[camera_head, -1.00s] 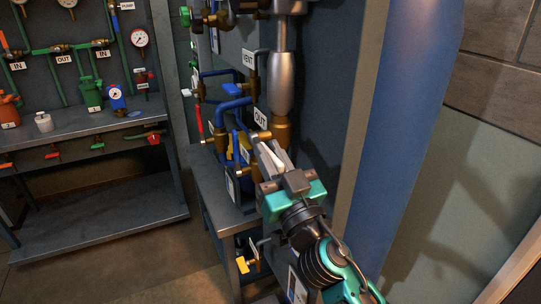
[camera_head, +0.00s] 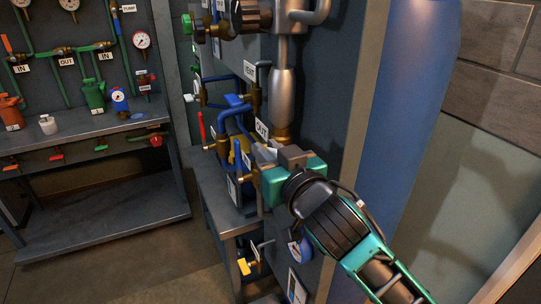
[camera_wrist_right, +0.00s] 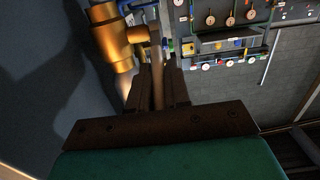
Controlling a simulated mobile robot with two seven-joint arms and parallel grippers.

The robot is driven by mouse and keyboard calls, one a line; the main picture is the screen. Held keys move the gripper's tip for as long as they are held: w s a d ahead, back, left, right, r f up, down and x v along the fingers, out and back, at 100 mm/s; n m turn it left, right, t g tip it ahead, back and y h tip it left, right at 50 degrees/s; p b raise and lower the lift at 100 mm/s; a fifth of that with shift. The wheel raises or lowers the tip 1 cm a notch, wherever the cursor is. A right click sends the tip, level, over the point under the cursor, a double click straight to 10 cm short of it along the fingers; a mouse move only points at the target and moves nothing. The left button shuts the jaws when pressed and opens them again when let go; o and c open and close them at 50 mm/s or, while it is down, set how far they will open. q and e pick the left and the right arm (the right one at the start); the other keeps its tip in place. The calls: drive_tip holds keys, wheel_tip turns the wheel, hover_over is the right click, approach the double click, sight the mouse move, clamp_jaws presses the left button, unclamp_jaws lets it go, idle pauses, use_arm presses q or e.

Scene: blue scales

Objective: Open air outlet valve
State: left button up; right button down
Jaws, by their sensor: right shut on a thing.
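My right gripper (camera_head: 262,153) is at the brass fitting under the silver column, beside the OUT label (camera_head: 261,130). In the right wrist view, the brass valve body (camera_wrist_right: 112,38) is at the upper left. My right gripper (camera_wrist_right: 160,90) is shut on a thin, bar-like valve handle (camera_wrist_right: 156,62), which runs between its fingers and up beside the valve body. In the head view, the fingers and gripper body hide most of this handle. My left gripper is not in view.
Blue pipes (camera_head: 232,108) and a red lever (camera_head: 201,127) are close left of the gripper. A VENT label (camera_head: 250,69) is above. A blue wall column (camera_head: 410,110) stands at right. A bench with gauges and bottles (camera_head: 95,130) is at far left.

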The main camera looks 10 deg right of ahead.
drive_tip(key=shift+w+a+r+g+h, duration=0.15)
drive_tip(key=shift+w+r+g+h, duration=0.15)
drive_tip(key=shift+r+g, duration=0.5)
drive_tip(key=shift+f+g, duration=0.15)
drive_tip(key=shift+g, duration=0.15)
drive_tip(key=c, duration=1.2)
unclamp_jaws()
drive_tip(key=shift+o, duration=0.2)
